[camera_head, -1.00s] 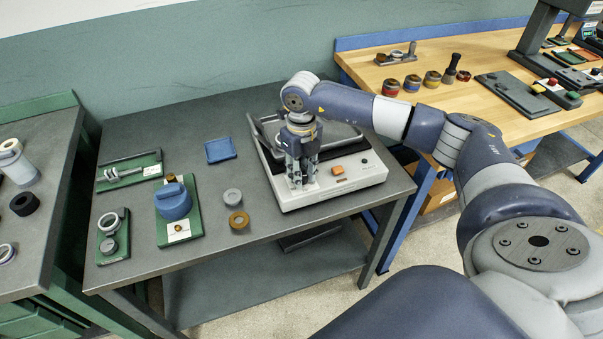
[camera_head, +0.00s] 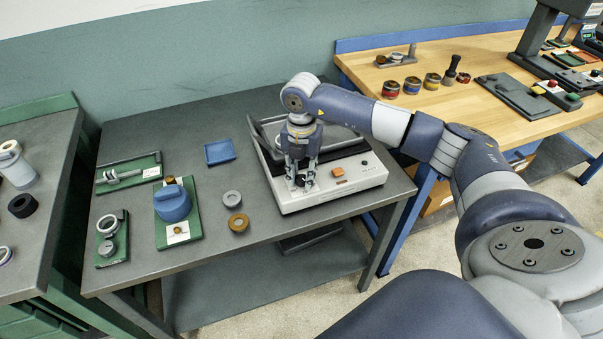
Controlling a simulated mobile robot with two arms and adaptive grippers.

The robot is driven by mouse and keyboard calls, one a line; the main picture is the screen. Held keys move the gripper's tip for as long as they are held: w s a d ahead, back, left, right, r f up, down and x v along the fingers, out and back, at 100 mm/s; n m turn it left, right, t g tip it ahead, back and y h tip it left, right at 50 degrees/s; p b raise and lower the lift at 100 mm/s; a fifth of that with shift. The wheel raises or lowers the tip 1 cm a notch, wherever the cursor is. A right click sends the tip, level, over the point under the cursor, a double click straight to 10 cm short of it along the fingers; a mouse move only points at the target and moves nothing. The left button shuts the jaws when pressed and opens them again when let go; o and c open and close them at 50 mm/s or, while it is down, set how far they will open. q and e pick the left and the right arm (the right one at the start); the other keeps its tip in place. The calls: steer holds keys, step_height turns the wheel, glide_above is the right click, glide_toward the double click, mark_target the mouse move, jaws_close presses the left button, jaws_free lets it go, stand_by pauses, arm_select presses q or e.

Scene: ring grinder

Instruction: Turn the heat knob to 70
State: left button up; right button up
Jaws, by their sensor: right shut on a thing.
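A light grey machine (camera_head: 335,188) with an open dark frame at its back stands on the right part of the grey table. Its front panel carries an orange button (camera_head: 338,172), a small dark round part (camera_head: 364,163) and a dark knob (camera_head: 300,181) at the left. My right gripper (camera_head: 300,179) points down over the panel and is shut on this knob. The fingers hide much of the knob, and I cannot read its scale or setting. My left gripper is not in view.
A blue tray (camera_head: 220,151), a grey ring (camera_head: 231,199) and a brown ring (camera_head: 238,222) lie left of the machine. Green boards with a blue part (camera_head: 173,204) and other fittings lie further left. A wooden bench (camera_head: 440,95) stands behind at the right.

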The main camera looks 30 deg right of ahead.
mark_target(301, 178)
steer(key=shift+w+r+m, duration=0.1)
steer(key=shift+m, duration=1.8)
steer(key=o, duration=0.8)
step_height(301, 178, up, 12)
steer(key=shift+f, duration=0.1)
